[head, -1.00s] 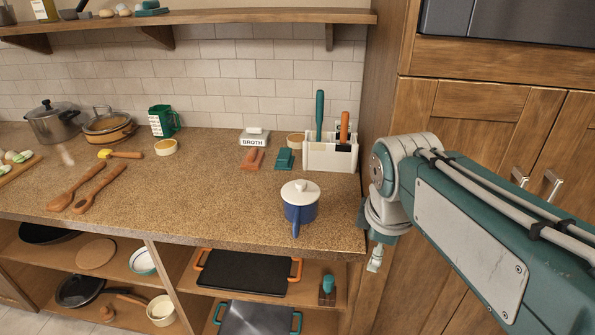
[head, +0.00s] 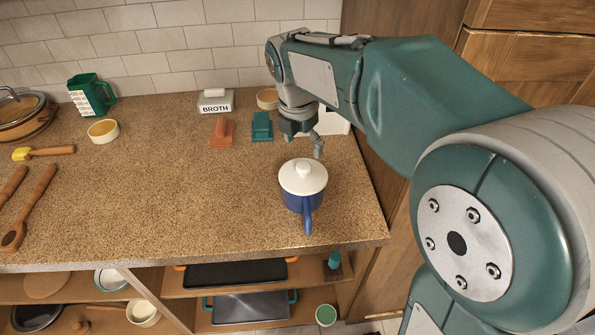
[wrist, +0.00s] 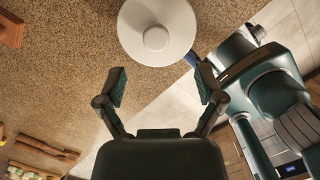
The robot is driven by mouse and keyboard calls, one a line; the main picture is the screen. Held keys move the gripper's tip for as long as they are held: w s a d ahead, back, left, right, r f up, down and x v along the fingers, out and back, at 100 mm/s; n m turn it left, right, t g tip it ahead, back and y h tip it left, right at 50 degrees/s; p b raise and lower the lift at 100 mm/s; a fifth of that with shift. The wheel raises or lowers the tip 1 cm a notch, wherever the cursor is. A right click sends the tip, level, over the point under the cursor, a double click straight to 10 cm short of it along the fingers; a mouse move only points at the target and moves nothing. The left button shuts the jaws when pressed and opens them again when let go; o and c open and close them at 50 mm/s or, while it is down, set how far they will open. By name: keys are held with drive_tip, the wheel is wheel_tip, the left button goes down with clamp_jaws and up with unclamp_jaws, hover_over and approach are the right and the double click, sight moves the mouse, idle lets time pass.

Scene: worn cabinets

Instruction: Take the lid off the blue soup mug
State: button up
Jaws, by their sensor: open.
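The blue soup mug (head: 298,203) stands upright on the counter near its front right edge, its handle pointing toward the front. Its white lid (head: 318,180) with a round knob (head: 303,169) sits on top. In the wrist view the lid (wrist: 157,20) and its knob (wrist: 155,38) show from above, just beyond the fingertips, and hide most of the mug. My gripper (wrist: 160,88) is open and empty, its two fingers apart. In the head view my gripper (head: 303,140) hangs above and behind the lid, not touching it.
A white block marked BROTH (head: 215,101), an orange-brown item (head: 222,131) and a teal item (head: 262,127) lie behind the mug to the left. A white caddy (head: 332,122) is partly hidden behind my arm. Counter left of the mug is clear.

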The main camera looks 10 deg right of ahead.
sight(303, 165)
drive_tip(key=shift+w+d+f, duration=0.1)
drive_tip(key=shift+d+f, duration=0.15)
drive_tip(key=shift+f, duration=0.35)
drive_tip(key=shift+w+d+f, duration=0.1)
drive_tip(key=shift+d+f, duration=0.15)
drive_tip(key=shift+f, duration=0.3)
drive_tip(key=f, duration=0.3)
drive_tip(key=a+f, duration=0.1)
drive_tip(key=f, duration=0.1)
drive_tip(key=shift+w+a, duration=0.1)
drive_tip(key=shift+w, duration=0.25)
drive_tip(key=shift+d+f, duration=0.2)
drive_tip(key=shift+f, duration=0.1)
drive_tip(key=shift+d, duration=0.15)
drive_tip(key=shift+c, duration=1)
clamp_jaws()
